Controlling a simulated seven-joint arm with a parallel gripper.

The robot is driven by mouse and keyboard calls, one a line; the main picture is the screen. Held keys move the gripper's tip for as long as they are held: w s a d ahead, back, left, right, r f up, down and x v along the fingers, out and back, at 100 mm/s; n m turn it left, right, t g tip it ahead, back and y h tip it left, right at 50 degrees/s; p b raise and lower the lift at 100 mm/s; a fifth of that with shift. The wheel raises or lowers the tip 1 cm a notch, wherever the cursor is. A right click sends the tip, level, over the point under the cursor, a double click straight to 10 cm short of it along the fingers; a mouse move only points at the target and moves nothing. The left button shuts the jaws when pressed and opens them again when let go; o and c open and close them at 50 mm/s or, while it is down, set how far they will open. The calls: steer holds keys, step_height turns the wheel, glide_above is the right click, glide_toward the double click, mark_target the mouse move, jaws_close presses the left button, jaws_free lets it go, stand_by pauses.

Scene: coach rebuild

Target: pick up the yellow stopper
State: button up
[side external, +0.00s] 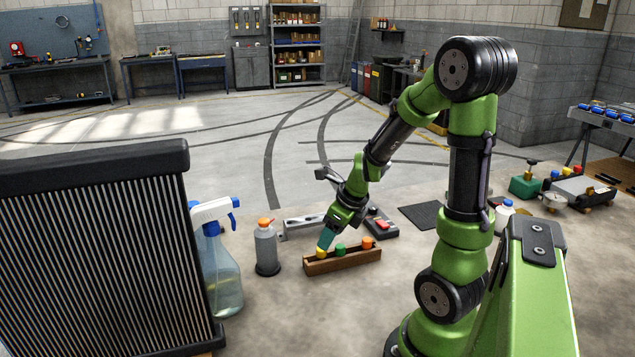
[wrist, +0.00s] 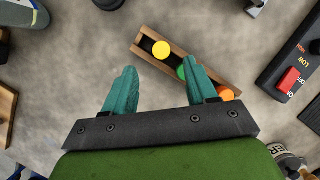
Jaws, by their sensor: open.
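The yellow stopper (wrist: 161,49) sits in a narrow wooden tray (wrist: 217,74), near the tray's upper left end in the wrist view. In the side external view the yellow stopper (side external: 321,253) is at the left end of the wooden tray (side external: 345,264). A green stopper (side external: 340,249) and an orange stopper (side external: 367,243) stand in the same tray. My gripper (wrist: 167,78) is open, with teal fingers apart and nothing between them. The yellow stopper lies just beyond the fingertips. The right finger partly hides the green stopper in the wrist view.
A grey bottle with an orange cap (side external: 266,247) and a spray bottle (side external: 217,265) stand left of the tray. A control box with a red switch (wrist: 288,80) lies to its right. A large finned radiator (side external: 95,255) fills the left. Bare floor lies in front of the tray.

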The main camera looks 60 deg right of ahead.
mark_target(321, 255)
steer(key=shift+x, duration=2.8)
steer(key=shift+w+d+r, duration=0.1)
steer(key=shift+d, duration=0.05)
jaws_close()
